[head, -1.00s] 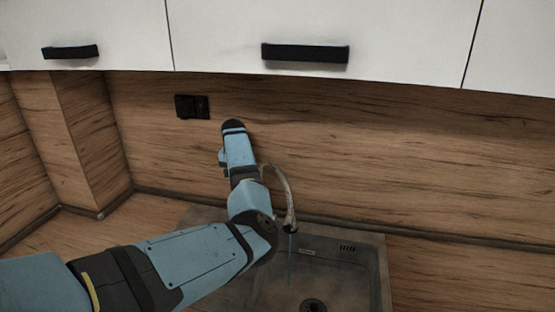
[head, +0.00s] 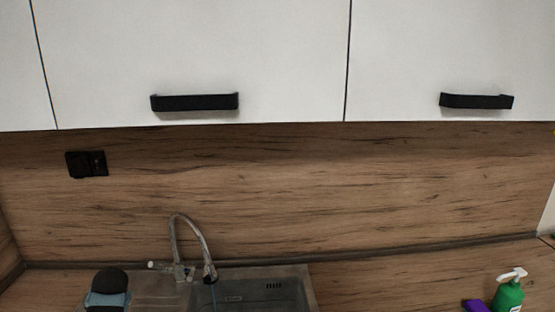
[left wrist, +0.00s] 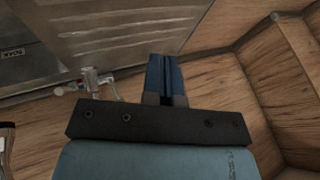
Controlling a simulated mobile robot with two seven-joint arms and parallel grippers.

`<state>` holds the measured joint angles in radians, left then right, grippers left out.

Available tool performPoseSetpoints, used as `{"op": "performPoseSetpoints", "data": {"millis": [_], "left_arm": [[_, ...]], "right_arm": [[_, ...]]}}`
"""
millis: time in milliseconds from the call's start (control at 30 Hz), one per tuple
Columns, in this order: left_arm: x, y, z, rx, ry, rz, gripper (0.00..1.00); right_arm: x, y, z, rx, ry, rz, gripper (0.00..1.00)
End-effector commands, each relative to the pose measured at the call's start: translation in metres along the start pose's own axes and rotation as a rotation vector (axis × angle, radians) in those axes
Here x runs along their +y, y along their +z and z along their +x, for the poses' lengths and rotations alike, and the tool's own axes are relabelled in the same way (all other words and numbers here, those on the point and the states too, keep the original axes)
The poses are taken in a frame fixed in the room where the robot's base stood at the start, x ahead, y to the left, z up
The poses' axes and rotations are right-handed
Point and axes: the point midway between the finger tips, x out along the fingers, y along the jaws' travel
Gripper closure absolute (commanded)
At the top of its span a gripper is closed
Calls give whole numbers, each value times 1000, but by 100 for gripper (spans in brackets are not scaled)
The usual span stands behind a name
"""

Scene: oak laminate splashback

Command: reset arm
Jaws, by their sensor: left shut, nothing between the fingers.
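My left gripper (left wrist: 164,78) shows in the left wrist view, its blue fingers together and empty. It is beside the sink's metal surface and the faucet, touching neither as far as I can tell. In the head view only a dark, rounded part of my left arm shows at the lower left edge, and the fingers are hidden there. My right gripper is in neither view.
The faucet (head: 190,246) stands behind the sink (head: 262,292), with a thin bluish line below its spout. A green soap bottle (head: 508,296) and a purple item (head: 475,306) are at the lower right. White cabinets with a black handle (head: 195,102) hang above; a black socket (head: 87,164) is on the splashback.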

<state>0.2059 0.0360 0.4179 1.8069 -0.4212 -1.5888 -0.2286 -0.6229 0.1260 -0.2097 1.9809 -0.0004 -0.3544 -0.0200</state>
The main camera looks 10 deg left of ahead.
Motion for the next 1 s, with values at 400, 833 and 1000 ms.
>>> {"op": "performPoseSetpoints", "data": {"millis": [400, 833, 1000], "left_arm": [[115, 180, -86, 107, 253, 269, 100], [158, 292, -168, 72, 517, 375, 100], [179, 292, -156, 142, 556, 366, 100]], "right_arm": [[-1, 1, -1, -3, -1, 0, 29], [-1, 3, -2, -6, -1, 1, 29], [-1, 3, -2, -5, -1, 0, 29]]}}
